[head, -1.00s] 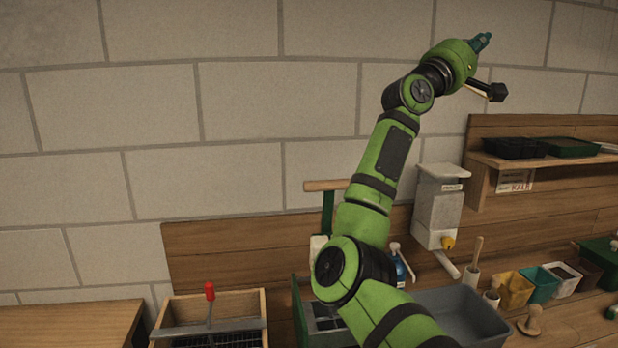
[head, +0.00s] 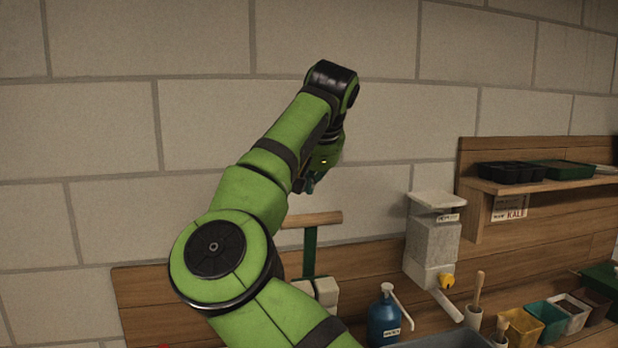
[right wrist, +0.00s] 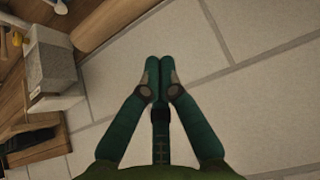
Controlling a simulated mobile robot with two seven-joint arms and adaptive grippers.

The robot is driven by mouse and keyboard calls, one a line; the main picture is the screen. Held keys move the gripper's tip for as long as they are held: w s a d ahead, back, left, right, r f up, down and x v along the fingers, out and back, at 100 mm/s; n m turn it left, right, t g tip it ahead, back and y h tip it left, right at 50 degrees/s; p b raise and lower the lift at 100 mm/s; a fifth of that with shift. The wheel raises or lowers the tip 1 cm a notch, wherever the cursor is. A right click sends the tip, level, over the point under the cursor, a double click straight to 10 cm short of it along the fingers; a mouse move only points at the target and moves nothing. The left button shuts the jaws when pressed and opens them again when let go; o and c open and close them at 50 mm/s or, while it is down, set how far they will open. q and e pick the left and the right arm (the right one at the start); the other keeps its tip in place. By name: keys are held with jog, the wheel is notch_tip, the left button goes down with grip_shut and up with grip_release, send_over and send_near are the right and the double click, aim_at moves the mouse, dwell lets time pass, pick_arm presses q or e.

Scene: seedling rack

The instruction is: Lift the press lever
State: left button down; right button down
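My right gripper (head: 312,184) hangs from my green right arm, in front of the wall and just above a wooden crossbar (head: 312,219) on a green post (head: 310,252). In the right wrist view its two fingers (right wrist: 159,68) are together at the tips with nothing between them. A sliver of red (head: 163,346) shows at the bottom edge of the head view, where the red-knobbed lever stands. The rest of that lever and its wooden frame are out of view. I cannot tell for certain which part is the press lever. My left gripper is not in view.
A blue pump bottle (head: 384,318) and a grey dispenser (head: 432,245) stand right of the arm. A shelf (head: 545,180) with dark trays is at the right. Coloured pots (head: 545,322) line the bench below it. The upper wall is clear.

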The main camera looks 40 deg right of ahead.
jog(key=p+x, duration=0.2)
jog(key=x, duration=0.4)
jog(key=shift+s+a, duration=0.45)
jog(key=shift+s, duration=0.4)
jog(key=shift+s+a, duration=0.45)
jog(key=shift+s, duration=0.35)
jog(key=shift+f, duration=0.1)
jog(key=shift+w+d, duration=0.1)
